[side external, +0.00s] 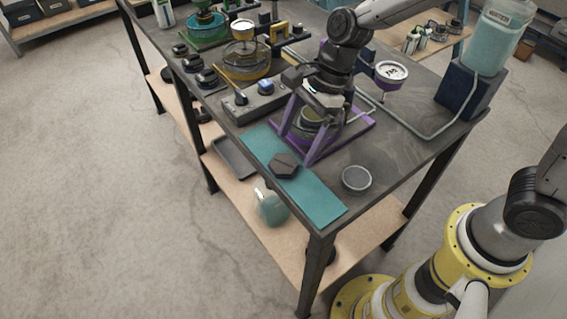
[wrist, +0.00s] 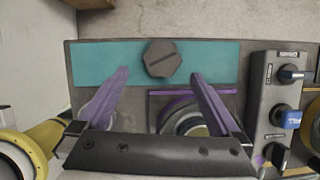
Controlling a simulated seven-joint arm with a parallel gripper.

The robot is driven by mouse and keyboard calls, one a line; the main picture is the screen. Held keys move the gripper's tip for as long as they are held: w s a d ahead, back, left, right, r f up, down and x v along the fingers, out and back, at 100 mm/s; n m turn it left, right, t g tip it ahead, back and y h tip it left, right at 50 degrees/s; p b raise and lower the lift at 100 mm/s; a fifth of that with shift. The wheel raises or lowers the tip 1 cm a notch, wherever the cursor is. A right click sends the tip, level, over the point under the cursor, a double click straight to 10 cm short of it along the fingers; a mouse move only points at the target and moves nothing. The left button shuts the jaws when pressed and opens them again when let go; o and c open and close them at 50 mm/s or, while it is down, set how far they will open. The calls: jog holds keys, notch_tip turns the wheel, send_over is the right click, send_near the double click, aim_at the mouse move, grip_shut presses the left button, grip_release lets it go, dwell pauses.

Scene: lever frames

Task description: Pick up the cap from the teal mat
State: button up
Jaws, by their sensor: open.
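The cap is a dark hexagonal piece with a slot across its top. It lies on the teal mat (side external: 318,203) near the table's front edge in the side view (side external: 284,166). In the wrist view the cap (wrist: 161,59) sits on the upper middle of the mat (wrist: 98,62), just beyond the gap between the fingertips. My gripper (side external: 296,146) has purple fingers, spread wide and empty, above the table behind the cap. The fingers also show in the wrist view (wrist: 160,74), one on each side and apart from the cap.
A purple-edged fixture (side external: 350,128) with a round part stands under my gripper. A grey control box with knobs (side external: 255,103) is to its left. A round grey dish (side external: 356,179) lies right of the mat. A blue cylinder (side external: 490,45) stands at the back right.

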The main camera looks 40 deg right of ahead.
aim_at(285, 162)
jog(key=x, duration=0.4)
jog(key=shift+w+a+f, duration=0.1)
jog(key=shift+w+a, duration=0.1)
jog(key=shift+a, duration=0.1)
